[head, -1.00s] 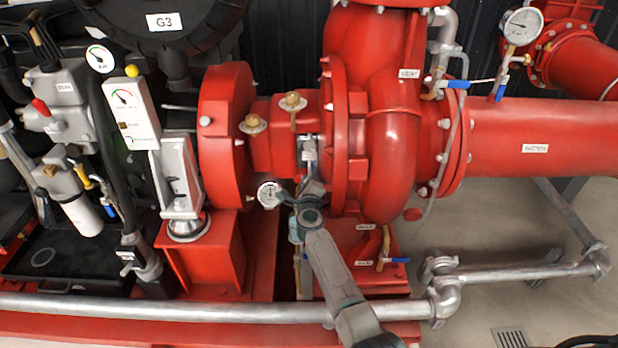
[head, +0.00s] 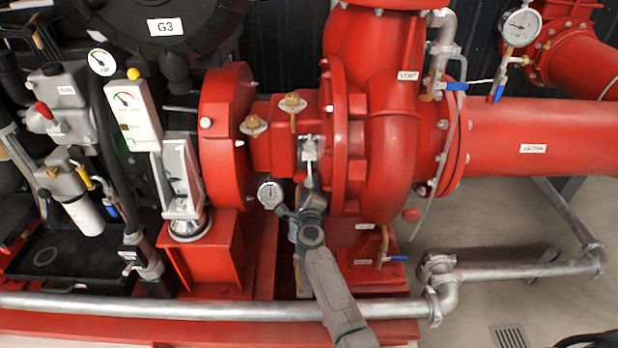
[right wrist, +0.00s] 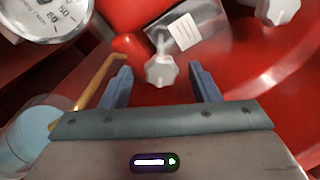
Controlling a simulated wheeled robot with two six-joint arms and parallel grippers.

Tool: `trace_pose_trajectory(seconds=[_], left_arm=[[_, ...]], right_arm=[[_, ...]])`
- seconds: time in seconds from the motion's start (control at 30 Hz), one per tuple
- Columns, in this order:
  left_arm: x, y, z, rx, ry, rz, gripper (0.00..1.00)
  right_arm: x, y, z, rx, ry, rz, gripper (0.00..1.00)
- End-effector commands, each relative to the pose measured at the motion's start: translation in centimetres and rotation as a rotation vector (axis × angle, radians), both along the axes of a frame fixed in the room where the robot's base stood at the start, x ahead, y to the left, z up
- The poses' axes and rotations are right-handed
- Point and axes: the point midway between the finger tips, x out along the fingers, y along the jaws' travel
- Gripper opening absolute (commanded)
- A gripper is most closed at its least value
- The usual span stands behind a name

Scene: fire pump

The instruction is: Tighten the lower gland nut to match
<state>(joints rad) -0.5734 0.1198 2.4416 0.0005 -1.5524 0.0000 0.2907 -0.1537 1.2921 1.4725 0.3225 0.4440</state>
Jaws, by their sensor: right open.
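My right gripper (head: 313,188) is at the pump's red shaft housing, below a silver fitting (head: 310,147). In the right wrist view its two blue-grey fingers (right wrist: 160,72) are open. A pale silver lobed nut (right wrist: 160,70) shows in the gap between the fingertips, with clear space on both sides. I cannot tell whether it is level with the tips in depth. A second similar nut (right wrist: 278,10) is cut off at the top right of that view. The lower nut is hidden or too small to make out in the head view. My left gripper is not in view.
A dial gauge (head: 270,194) sits close left of my gripper and shows large in the wrist view (right wrist: 45,15). A yellow-brown pipe (right wrist: 103,82) runs beside the left finger. The red pump casing (head: 392,160) stands to the right. A silver pipe (head: 180,308) crosses in front.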

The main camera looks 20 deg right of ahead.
Motion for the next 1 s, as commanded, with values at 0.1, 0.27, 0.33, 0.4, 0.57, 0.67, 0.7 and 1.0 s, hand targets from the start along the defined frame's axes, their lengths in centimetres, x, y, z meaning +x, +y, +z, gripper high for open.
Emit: trace_pose_trajectory(seconds=[0.1,0.27,0.33,0.4,0.57,0.67,0.7,1.0], left_arm=[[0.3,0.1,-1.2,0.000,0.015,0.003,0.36],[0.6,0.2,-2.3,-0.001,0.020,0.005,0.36],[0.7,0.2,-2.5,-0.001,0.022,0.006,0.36],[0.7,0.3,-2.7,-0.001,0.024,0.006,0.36],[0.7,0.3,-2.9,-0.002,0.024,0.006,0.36],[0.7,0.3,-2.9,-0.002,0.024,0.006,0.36],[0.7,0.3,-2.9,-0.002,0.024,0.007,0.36],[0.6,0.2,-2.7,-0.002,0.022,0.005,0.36]], right_arm=[[-2.3,0.7,0.1,0.002,0.002,0.000,0.56],[-4.4,1.3,0.0,0.000,0.001,0.000,0.56],[-5.0,1.4,0.0,0.000,0.001,0.000,0.56],[-5.3,1.5,0.0,0.000,0.000,0.000,0.56],[-5.5,1.6,0.0,-0.001,0.000,0.000,0.56],[-5.5,1.6,0.0,-0.001,0.000,0.000,0.56],[-5.5,1.6,0.0,-0.001,0.000,0.000,0.56],[-5.8,1.6,0.2,-0.030,-0.004,0.020,0.56]])
